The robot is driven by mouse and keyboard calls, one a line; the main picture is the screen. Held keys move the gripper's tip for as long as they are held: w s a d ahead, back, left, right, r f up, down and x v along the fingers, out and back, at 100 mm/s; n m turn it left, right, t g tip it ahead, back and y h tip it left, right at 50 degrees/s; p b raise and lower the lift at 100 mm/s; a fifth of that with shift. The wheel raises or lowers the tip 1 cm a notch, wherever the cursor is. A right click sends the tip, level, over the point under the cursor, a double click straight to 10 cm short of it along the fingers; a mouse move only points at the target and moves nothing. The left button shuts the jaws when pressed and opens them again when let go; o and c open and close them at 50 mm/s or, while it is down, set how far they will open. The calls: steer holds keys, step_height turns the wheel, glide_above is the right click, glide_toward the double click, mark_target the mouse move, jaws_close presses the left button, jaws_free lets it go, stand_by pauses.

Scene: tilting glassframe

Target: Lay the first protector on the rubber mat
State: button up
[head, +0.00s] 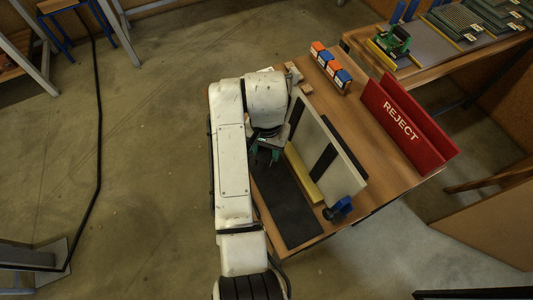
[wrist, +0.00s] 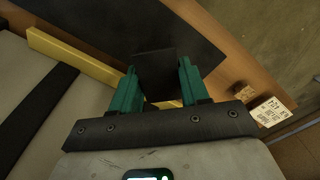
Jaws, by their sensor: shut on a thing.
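My gripper (head: 266,154) has green fingers and is over the far end of the black rubber mat (head: 289,212), left of the tilted frame. In the wrist view my gripper (wrist: 158,68) is shut on a small dark flat piece, the protector (wrist: 154,76). The mat (wrist: 185,28) shows behind the piece there. I cannot tell whether the piece touches the mat. In the head view the piece is hidden by my arm or too dark to make out.
A pale panel with a black stripe (head: 342,170) leans beside the mat, with a yellow bar (head: 304,176) along its foot and a blue knob (head: 339,208) at its near end. Orange and blue boxes (head: 330,66) and a red REJECT bin (head: 405,125) stand farther right.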

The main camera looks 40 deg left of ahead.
mark_target(266, 155)
steer(key=shift+w+a+f, duration=0.1)
steer(key=shift+f, duration=1.7)
steer(key=shift+f, duration=0.1)
steer(key=o, duration=1)
step_height(266, 155, up, 12)
steer(key=shift+r, duration=0.1)
